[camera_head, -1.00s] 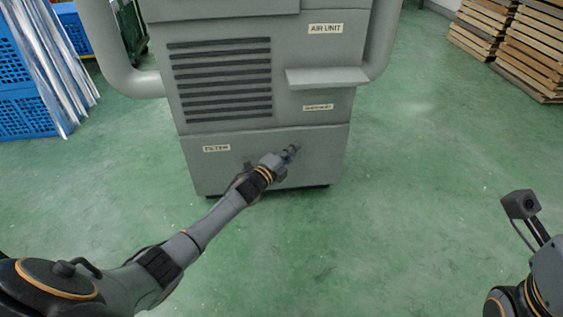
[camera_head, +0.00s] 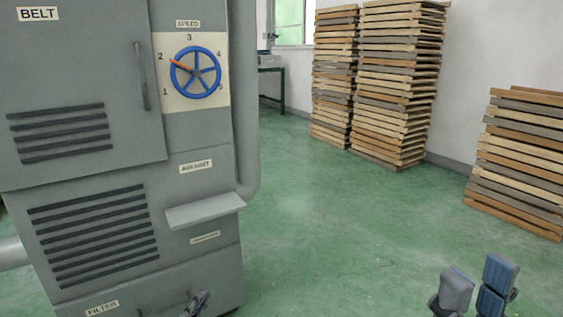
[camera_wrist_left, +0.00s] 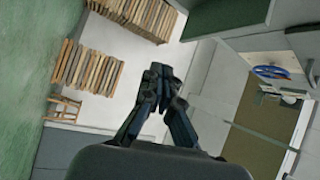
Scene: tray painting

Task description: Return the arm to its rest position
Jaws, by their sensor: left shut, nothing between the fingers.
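My left gripper (camera_head: 196,302) shows at the bottom edge of the head view, in front of the lower part of the grey machine. In the left wrist view its fingertips (camera_wrist_left: 160,76) come together with nothing between them. Most of my left arm is out of the head view. My right gripper (camera_head: 477,284) is at the bottom right of the head view, over the green floor. Its two dark blue-grey fingers stand apart and I see nothing between them.
The grey machine (camera_head: 190,260) fills the left side, with a blue handwheel (camera_head: 195,72) and a protruding shelf (camera_head: 205,209). Stacks of wooden slats (camera_head: 395,85) stand by the wall, with another stack (camera_head: 520,160) at right. The green floor (camera_head: 340,235) between is clear.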

